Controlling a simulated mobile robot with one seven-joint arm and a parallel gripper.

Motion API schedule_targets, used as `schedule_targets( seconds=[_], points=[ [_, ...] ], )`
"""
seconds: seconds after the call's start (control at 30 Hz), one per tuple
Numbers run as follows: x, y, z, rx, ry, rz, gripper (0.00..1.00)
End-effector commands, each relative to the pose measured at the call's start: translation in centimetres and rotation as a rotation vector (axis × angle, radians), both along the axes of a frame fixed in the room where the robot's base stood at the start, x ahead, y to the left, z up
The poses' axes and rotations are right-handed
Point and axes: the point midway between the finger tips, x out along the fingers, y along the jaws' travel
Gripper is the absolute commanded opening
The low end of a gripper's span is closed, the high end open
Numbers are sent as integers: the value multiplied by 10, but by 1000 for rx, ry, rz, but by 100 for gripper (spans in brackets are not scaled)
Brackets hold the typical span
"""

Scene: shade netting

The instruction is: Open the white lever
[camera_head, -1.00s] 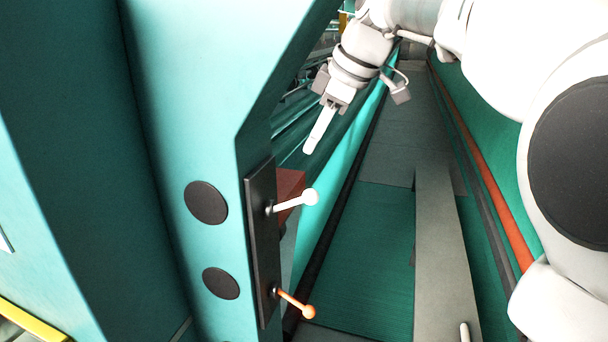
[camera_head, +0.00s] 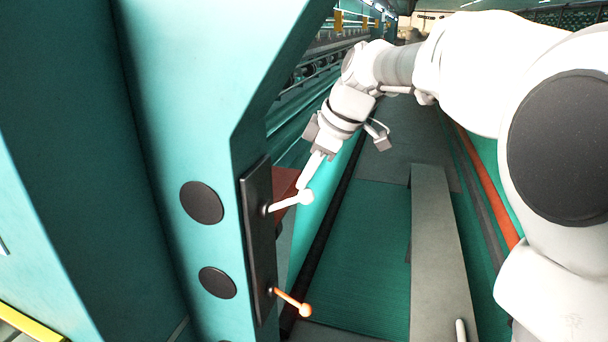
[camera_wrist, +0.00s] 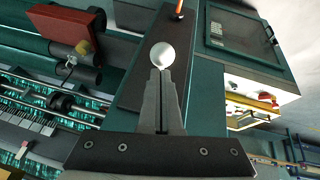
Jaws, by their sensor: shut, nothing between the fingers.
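The white lever (camera_head: 288,203) sticks out to the right from a black plate (camera_head: 259,240) on the teal machine panel. Its round knob faces the wrist camera as a white ball (camera_wrist: 163,55). My gripper (camera_head: 302,186) is shut, with its fingertips right at the knob in the head view. In the wrist view my gripper's closed fingers (camera_wrist: 161,75) point at the knob and overlap its lower edge; I cannot tell whether they touch it. An orange lever (camera_head: 292,302) sits lower on the same plate, and its end shows at the top of the wrist view (camera_wrist: 179,8).
The teal machine panel (camera_head: 175,110) stands close on the left, with two black discs. A red box (camera_head: 284,184) is behind the white lever. A walkway with a grey plank (camera_head: 437,260) runs along the right. Machine rollers (camera_wrist: 80,75) lie at left in the wrist view.

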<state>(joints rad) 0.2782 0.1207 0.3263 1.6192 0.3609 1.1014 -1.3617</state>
Motion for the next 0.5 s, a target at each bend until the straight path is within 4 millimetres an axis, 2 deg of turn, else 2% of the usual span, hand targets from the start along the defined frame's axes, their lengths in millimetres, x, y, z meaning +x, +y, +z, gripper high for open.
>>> schedule_targets(
  seconds=[0.5],
  points=[
    [-2, -6, -8, 56, -23, -1, 0]
  ],
)
